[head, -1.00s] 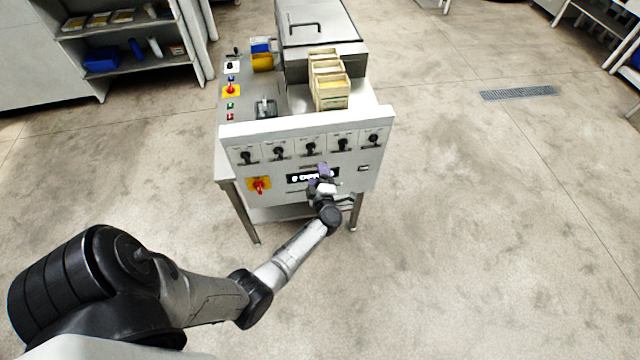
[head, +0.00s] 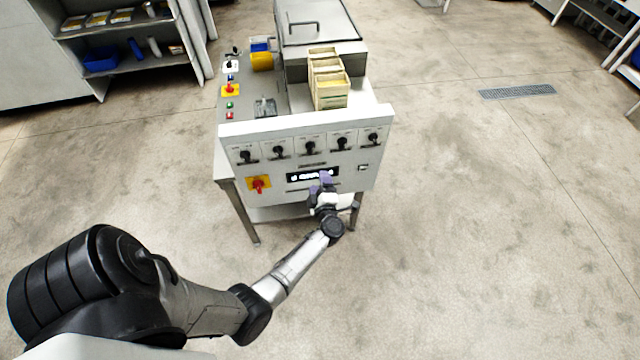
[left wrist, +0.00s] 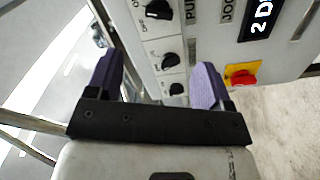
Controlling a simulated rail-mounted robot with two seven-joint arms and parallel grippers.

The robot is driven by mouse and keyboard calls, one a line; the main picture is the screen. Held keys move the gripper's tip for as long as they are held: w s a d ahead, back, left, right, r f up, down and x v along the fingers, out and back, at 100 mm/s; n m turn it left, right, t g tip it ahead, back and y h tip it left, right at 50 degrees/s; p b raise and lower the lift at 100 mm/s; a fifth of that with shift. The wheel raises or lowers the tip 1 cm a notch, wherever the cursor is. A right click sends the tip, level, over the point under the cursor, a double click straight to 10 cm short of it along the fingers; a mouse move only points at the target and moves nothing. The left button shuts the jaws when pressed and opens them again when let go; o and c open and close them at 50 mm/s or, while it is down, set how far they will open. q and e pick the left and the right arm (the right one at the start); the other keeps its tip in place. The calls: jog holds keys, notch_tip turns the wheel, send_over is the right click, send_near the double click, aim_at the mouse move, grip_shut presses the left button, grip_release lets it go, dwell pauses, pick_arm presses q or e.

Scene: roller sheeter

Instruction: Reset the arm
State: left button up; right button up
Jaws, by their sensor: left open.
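My left gripper (head: 324,184) is in front of the lower right part of the machine's front panel (head: 208,132) in the head view, just below the lit display (head: 312,176). In the left wrist view its two purple fingers (left wrist: 157,84) are spread apart, with nothing between them but the panel behind. The panel carries a row of several black knobs (head: 309,148) and a red switch on a yellow plate (head: 258,185). The red switch also shows in the left wrist view (left wrist: 243,78). My right gripper is not in view.
Wooden boxes (head: 330,92) stand on top of the machine, before a metal lid (head: 318,22). Small switches (head: 230,90) line its left side. A shelf with blue bins (head: 101,60) stands at the back left. The floor to the right is clear, with a drain grate (head: 517,91).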

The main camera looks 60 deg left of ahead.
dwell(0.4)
pick_arm(q)
jog(key=w+d+m+t+h, duration=0.8)
jog(key=w+m+h, duration=0.1)
jog(key=d+r+m+g+h, duration=0.3)
jog(key=d+r+m+h, duration=0.5)
jog(key=d+m+h, duration=0.4)
jog(key=s+d+r+m+g+y, duration=0.2)
jog(key=s+m+g, duration=0.1)
jog(key=s, duration=0.8)
jog(key=s+d+r+m+g+y, duration=0.1)
jog(key=s+r+m+g+y, duration=0.25)
jog(key=s, duration=0.65)
jog(key=s+d+f+m+g+h, duration=0.1)
jog(key=s+f, duration=0.2)
jog(key=s, duration=0.3)
jog(key=s+d+f+g, duration=0.1)
jog(key=s+f, duration=0.3)
jog(key=s, duration=0.2)
notch_tip(320, 180, up, 14)
jog(key=p, duration=1.4)
jog(key=shift+s, duration=0.35)
